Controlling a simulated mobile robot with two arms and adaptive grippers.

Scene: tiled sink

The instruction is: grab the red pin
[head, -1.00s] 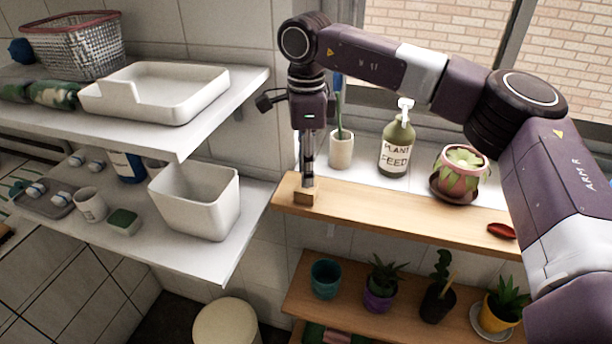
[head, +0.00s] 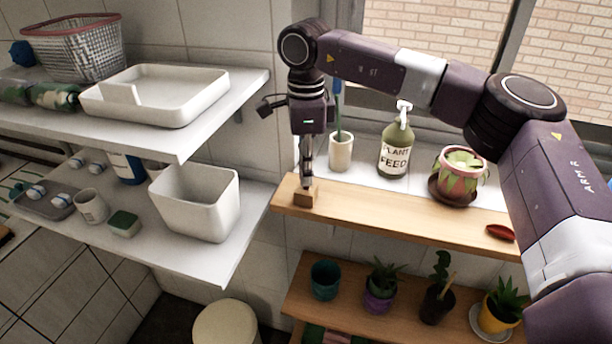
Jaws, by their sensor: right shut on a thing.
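A small red object (head: 500,233), which may be the red pin, lies at the right end of the upper wooden shelf (head: 400,218). It is too small to make out its shape. My right gripper (head: 307,182) points down at the left end of that shelf, far to the left of the red object. It is shut on a small brown wooden block (head: 305,197), which is at the shelf surface. Whether the block rests on the shelf or is slightly above it is hard to tell. My left gripper is not in view.
Behind the shelf, on the sill, stand a cup (head: 341,151), a plant feed bottle (head: 395,147) and a pink potted plant (head: 459,174). A white bin (head: 195,203) stands on the left shelf. The middle of the wooden shelf is clear.

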